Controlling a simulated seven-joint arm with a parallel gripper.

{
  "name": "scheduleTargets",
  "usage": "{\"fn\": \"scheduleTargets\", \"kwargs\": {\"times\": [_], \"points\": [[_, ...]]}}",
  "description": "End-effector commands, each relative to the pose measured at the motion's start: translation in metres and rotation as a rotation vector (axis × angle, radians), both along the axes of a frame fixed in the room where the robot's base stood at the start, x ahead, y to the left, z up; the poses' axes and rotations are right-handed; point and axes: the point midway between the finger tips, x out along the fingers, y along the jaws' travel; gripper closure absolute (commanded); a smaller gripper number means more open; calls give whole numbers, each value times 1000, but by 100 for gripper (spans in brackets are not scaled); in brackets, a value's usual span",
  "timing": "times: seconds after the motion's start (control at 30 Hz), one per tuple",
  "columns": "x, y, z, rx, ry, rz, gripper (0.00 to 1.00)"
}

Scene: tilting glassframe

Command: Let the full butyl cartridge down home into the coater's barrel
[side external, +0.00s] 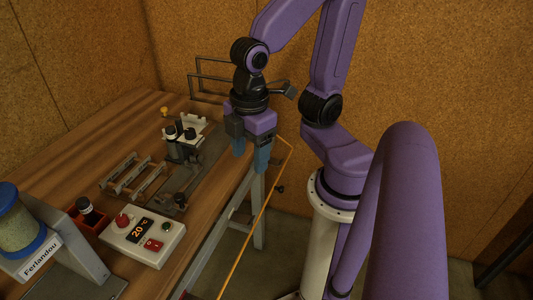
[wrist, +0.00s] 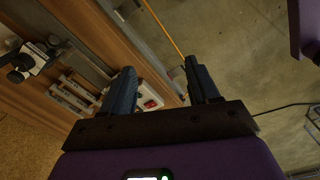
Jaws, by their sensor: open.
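My gripper (side external: 251,160) is open and empty, in the air off the bench's right edge, right of the bench fittings. A dark cylinder with a pale band (side external: 86,207) stands upright in a red tray (side external: 92,223). I cannot tell which cylinder is the full butyl cartridge. The barrel's opening is not visible.
A metal rack (side external: 133,176) lies mid-bench. A white control box (side external: 145,238) reads 20 °C. A Ferlandou stand (side external: 68,250) holds a blue-rimmed drum (side external: 20,225). A thin orange bar (side external: 255,225) slants right of the bench. The bench's back left (side external: 100,135) is clear.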

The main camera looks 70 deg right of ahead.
Motion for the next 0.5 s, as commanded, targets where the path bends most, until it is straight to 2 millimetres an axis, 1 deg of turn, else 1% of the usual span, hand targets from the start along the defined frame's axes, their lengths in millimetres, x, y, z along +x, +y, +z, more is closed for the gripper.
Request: {"fn": "scheduleTargets", "kwargs": {"times": [0.03,0.1,0.2,0.3,0.5], "points": [[-10,-4,-1,6,6,-8,40],[-21,-7,-3,11,13,-21,40],[-29,-10,-5,16,19,-31,40],[-33,-11,-6,19,21,-36,40],[-33,-11,-6,18,21,-36,40]]}}
